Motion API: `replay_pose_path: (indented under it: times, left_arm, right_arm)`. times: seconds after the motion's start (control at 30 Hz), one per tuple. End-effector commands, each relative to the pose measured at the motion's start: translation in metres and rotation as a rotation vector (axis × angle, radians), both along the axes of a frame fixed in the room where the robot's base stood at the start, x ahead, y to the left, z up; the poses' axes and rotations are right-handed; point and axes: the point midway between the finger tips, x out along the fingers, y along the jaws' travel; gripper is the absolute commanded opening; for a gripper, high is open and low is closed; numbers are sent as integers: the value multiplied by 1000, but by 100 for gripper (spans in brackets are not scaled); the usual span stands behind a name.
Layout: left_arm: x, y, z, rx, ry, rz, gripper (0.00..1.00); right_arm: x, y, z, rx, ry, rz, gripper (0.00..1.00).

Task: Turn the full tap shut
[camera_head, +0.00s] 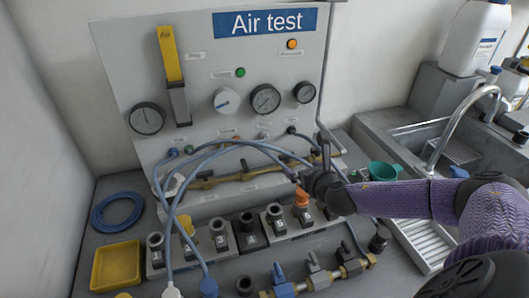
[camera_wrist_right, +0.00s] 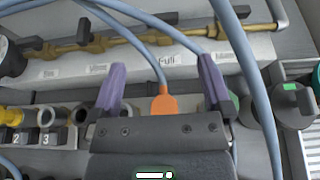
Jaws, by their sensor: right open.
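The label "Full" (camera_wrist_right: 168,60) shows in the right wrist view on the grey ledge below the brass pipe (camera_wrist_right: 125,40). The brass pipe also shows in the head view (camera_head: 215,181), along the foot of the "Air test" panel. In the head view the right gripper (camera_head: 314,180) is near the pipe's right end. My left gripper is out of view.
An orange connector (camera_wrist_right: 162,103) on a blue hose shows between my right fingers. Numbered sockets (camera_head: 219,240) stand in front of the pipe.

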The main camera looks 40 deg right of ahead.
Motion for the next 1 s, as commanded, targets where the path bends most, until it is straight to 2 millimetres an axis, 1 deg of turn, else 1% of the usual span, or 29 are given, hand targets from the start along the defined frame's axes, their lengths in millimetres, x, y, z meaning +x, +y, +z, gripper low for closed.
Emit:
replay_pose_path:
  times: [0.07,0.3,0.4,0.5,0.63,0.87,0.9,0.97,1.0]
  left_arm:
    - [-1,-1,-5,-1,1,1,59]
    - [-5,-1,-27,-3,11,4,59]
    - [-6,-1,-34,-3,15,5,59]
    - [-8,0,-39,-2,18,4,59]
    - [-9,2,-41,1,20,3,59]
    - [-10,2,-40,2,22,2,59]
    - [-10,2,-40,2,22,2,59]
    - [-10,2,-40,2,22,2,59]
    - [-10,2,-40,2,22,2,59]
  right_arm:
    - [6,-4,-5,1,-1,-10,100]
    - [52,-17,-28,1,-2,-8,100]
    - [68,-22,-34,1,-2,-6,100]
    - [78,-25,-38,0,-1,-4,100]
    - [85,-27,-39,0,-1,-4,100]
    - [86,-28,-38,0,-1,-2,100]
    - [86,-28,-38,0,-1,-2,98]
    - [86,-28,-38,0,-1,-2,85]
    - [86,-28,-38,0,-1,-2,77]
